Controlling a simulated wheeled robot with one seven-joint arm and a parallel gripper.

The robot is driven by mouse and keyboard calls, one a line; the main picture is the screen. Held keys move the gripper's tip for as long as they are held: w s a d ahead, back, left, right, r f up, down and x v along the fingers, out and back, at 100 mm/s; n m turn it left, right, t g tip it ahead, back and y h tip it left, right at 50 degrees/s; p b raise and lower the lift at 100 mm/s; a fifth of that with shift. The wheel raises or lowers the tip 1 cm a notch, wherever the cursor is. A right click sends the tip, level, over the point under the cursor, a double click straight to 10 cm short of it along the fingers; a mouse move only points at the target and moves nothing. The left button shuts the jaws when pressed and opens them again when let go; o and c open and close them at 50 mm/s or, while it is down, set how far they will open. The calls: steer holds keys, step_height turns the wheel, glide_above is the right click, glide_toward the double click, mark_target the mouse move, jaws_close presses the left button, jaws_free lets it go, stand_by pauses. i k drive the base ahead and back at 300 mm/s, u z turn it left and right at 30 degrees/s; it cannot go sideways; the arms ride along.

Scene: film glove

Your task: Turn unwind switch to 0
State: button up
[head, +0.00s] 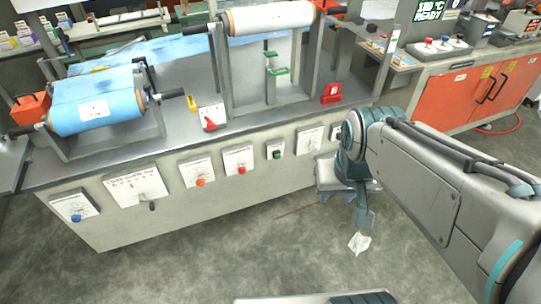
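I cannot tell which control is the unwind switch, as the labels are too small to read. The machine's front panel carries a blue knob (76,218) at the left, a plate with a dark lever (151,205), an orange knob (200,182), a red knob (241,170) and a green switch (277,155). A white plate with a red lever (209,123) is on the machine top. My gripper (365,218) hangs at the right, apart from the panel and above the floor. Its fingers are seen edge-on, so its opening is unclear.
A blue film roll (100,100) and a white roll (275,18) sit on frames on the machine. A crumpled white piece (358,243) lies below my gripper. The floor before the panel is clear.

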mark_target(241, 170)
steer(key=u, duration=0.05)
steer(key=k, duration=0.35)
steer(key=z, duration=1.2)
steer(key=i, duration=1.1)
steer(key=u, duration=0.55)
steer(key=i, duration=0.7)
steer(key=u, duration=1.05)
steer(key=i, duration=0.3)
steer(key=u, duration=0.3)
